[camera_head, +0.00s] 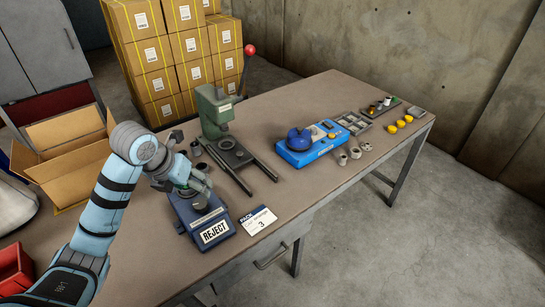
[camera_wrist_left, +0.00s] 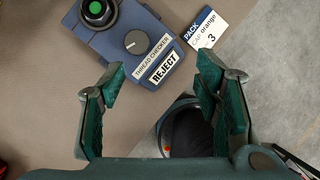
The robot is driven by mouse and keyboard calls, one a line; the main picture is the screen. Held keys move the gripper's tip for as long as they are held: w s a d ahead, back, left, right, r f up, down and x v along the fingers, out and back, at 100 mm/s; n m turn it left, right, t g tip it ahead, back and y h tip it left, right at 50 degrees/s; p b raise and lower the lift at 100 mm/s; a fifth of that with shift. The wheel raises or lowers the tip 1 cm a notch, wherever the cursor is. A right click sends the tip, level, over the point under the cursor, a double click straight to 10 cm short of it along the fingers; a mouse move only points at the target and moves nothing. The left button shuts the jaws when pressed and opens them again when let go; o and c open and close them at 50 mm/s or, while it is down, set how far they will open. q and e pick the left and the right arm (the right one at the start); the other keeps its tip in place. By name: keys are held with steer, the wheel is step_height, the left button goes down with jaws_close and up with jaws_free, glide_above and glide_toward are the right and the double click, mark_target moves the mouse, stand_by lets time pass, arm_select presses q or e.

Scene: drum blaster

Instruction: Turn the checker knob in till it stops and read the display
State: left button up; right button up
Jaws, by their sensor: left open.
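The thread checker (camera_head: 214,222) is a blue-grey box at the table's near edge, below my left gripper (camera_head: 187,172). In the left wrist view, the thread checker (camera_wrist_left: 112,42) has a grey round knob (camera_wrist_left: 138,42) with a white mark line. A green round piece (camera_wrist_left: 95,9) sits in a black ring beyond the knob. The white plate (camera_wrist_left: 166,67) on its front reads REJECT. My left gripper (camera_wrist_left: 162,72) also shows there, open with nothing between its fingers and apart from the knob. My right gripper is out of view.
A white card (camera_head: 259,219) marked PACK, orange, 3 lies beside the checker. A green press (camera_head: 215,110) with a red-knobbed lever stands behind. A blue device (camera_head: 305,147), a grey parts tray (camera_head: 361,122) and yellow caps (camera_head: 391,129) are to the right. An open carton (camera_head: 65,130) is at the left.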

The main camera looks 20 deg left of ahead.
arm_select(q)
steer(key=w+d+f+m+t+h, duration=0.15)
steer(key=d+h, duration=0.25)
steer(key=d, duration=0.4)
steer(key=d+r+n+t+h, duration=0.1)
steer(key=d+r+t+h, duration=0.2)
steer(key=d+r+h, duration=0.5)
steer(key=shift+d+r+t+h, duration=0.4)
steer(key=shift+d+h, duration=0.2)
steer(key=shift+d, duration=1.65)
steer(key=shift+s, duration=0.15)
